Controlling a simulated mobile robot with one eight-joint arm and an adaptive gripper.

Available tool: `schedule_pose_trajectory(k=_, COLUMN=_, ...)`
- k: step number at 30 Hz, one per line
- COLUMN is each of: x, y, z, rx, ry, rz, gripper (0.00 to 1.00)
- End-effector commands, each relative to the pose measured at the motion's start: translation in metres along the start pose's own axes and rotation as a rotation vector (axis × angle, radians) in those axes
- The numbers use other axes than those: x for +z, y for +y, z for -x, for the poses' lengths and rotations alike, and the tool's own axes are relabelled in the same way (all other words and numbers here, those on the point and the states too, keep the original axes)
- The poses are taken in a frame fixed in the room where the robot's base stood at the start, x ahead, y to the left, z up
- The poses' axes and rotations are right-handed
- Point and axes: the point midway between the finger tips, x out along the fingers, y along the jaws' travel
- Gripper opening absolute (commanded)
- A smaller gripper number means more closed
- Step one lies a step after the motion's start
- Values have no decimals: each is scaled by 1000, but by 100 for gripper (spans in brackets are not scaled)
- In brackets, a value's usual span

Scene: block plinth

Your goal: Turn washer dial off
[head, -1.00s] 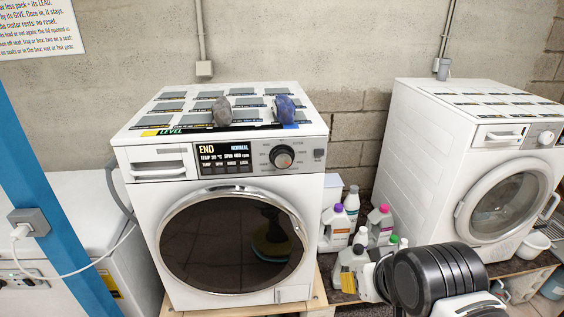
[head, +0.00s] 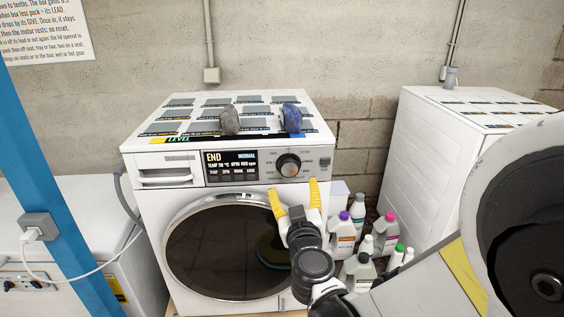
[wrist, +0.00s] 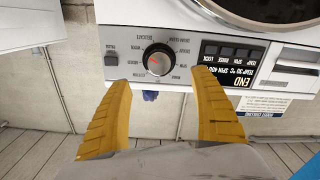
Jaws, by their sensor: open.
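The washer (head: 220,240) stands on a wooden plinth, with a black and silver dial (head: 288,164) at the right of its control panel. Its display (head: 231,166) reads END and NORMAL. In the wrist view, which is upside down, the dial (wrist: 158,60) shows beyond and between my fingertips, with a reddish mark on its face. My gripper (head: 296,186) is open and empty, with yellow fingers pointing up just below the dial in the head view. The fingers (wrist: 160,80) appear apart from the dial. The washer door is closed.
Grey and blue lumps (head: 229,120) (head: 291,118) lie on the washer's top. Several detergent bottles (head: 343,234) stand to its right, near my arm. A second white washer (head: 425,160) is farther right. A blue post (head: 45,190) stands at left.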

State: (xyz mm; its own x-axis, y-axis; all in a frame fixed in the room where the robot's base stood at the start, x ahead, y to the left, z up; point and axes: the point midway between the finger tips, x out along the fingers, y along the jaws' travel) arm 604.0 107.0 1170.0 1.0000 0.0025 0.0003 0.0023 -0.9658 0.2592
Motion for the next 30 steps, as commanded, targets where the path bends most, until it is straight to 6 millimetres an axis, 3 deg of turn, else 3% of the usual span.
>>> schedule_pose_trajectory(k=15, x=2, y=1, z=-89, rx=2, ry=-1, rz=0, gripper=73)
schedule_pose_trajectory(k=21, x=1, y=1, z=-104, rx=2, ry=-1, rz=0, gripper=73)
schedule_pose_trajectory(k=29, x=0, y=1, z=-105, rx=2, ry=-1, rz=0, gripper=73)
schedule_pose_trajectory(k=30, x=0, y=1, z=-105, rx=2, ry=-1, rz=0, gripper=65)
